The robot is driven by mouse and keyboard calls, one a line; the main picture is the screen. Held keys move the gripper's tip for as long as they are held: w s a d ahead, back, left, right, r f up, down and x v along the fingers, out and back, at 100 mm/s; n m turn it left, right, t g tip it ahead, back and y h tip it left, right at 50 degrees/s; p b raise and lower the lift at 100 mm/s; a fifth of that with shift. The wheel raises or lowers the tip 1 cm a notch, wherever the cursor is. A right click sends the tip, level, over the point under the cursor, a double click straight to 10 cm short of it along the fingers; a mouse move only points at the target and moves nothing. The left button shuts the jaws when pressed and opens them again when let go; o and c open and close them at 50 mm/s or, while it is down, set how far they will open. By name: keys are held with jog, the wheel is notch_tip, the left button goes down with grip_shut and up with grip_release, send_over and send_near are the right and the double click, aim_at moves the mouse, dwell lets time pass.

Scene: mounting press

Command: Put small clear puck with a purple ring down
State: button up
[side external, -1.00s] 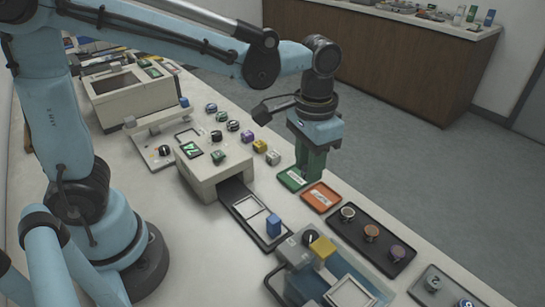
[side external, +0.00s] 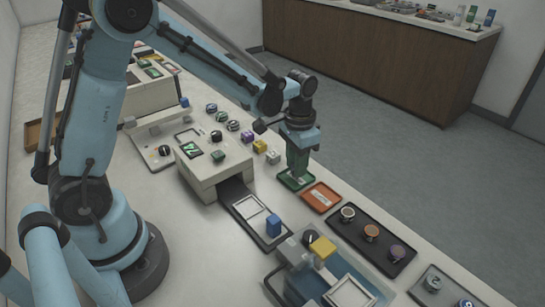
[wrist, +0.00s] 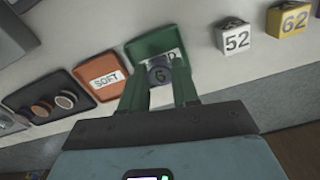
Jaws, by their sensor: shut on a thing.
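The small puck (wrist: 160,73) shows in the wrist view as a greyish-purple disc marked with a 6, between the tips of my green fingers. My gripper (side external: 297,173) is shut on it, over the green tray (side external: 284,180). In the wrist view my gripper (wrist: 158,85) and the puck cover part of the green tray's (wrist: 140,50) white label. I cannot tell whether the puck touches the tray. In the side view the puck is too small and hidden to make out.
An orange tray labelled SOFT (wrist: 92,80) lies right beside the green one. A dark tray (side external: 357,233) with several pucks is beyond it. Cubes marked 52 (wrist: 232,38) and 62 (wrist: 290,20) stand on the other side. A press unit (side external: 205,175) is nearby.

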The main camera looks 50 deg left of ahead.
jog(key=shift+f, duration=0.7)
jog(key=shift+f, duration=0.1)
jog(key=o, duration=1)
jog(key=shift+o, duration=0.2)
notch_tip(320, 180, up, 12)
jog(key=s+a+n+t, duration=0.1)
jog(key=s+n+t, duration=0.1)
jog(key=s+t, duration=0.5)
jog(key=shift+s+a+r, duration=0.2)
jog(key=shift+s+r, duration=0.25)
jog(key=shift+s, duration=2.05)
